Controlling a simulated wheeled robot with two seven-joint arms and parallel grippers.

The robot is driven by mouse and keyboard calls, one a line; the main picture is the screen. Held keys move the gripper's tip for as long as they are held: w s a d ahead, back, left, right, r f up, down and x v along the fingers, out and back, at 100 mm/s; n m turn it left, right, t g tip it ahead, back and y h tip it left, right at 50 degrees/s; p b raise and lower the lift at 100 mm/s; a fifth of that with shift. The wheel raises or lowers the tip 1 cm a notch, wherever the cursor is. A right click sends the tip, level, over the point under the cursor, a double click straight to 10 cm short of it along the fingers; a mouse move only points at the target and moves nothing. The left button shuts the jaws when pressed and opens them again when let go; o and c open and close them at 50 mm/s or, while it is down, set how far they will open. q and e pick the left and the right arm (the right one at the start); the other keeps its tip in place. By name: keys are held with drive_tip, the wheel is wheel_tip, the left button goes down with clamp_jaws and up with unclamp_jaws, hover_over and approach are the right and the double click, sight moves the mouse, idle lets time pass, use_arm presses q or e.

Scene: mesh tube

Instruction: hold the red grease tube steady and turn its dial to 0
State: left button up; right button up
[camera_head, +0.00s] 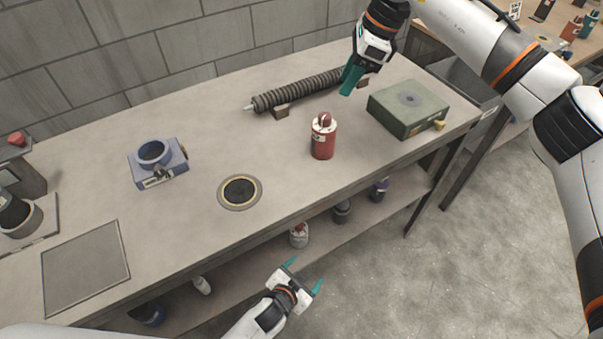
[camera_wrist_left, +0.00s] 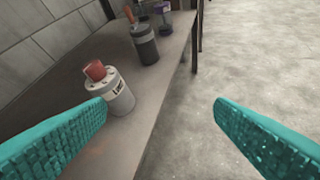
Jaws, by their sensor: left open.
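The red grease tube (camera_head: 323,140) stands upright on the workbench, right of centre in the head view. It has a white collar and a red knob on top; the dial marks are too small to read. My left gripper (camera_head: 304,274) is open and empty in front of the bench's front edge, below and apart from the tube. Its two teal fingers stand wide apart in the left wrist view (camera_wrist_left: 165,118). My right gripper (camera_head: 350,80) is above the bench, behind and right of the tube, not touching it. Its fingers overlap in this view, so their gap is hidden.
A ribbed dark shaft (camera_head: 300,90) lies behind the tube and a green block (camera_head: 408,108) sits to its right. A blue clamp block (camera_head: 158,162) and a round ring plate (camera_head: 240,192) are left. The lower shelf holds a white container (camera_head: 299,235) and others.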

use_arm(q)
drive_tip(key=w+d+r+m+t+h, duration=0.15)
drive_tip(key=d+r, duration=0.35)
drive_tip(key=r, duration=0.6)
drive_tip(key=w+d+r+m+t+h, duration=0.1)
drive_tip(key=w+d+r+t+h, duration=0.2)
drive_tip(key=r, duration=0.8)
drive_tip(key=n+t+y, duration=0.3)
drive_tip(key=n, duration=0.4)
approach(319, 147)
drive_tip(key=shift+w+d+r+m, duration=0.15)
drive_tip(key=shift+w+m, duration=0.1)
drive_tip(key=shift+w, duration=0.6)
drive_tip(key=x, duration=1.1)
drive_tip(key=shift+w+d+f, duration=0.1)
drive_tip(key=shift+d+f, duration=0.05)
drive_tip(key=shift+f, duration=0.05)
drive_tip(key=shift+c, duration=0.3)
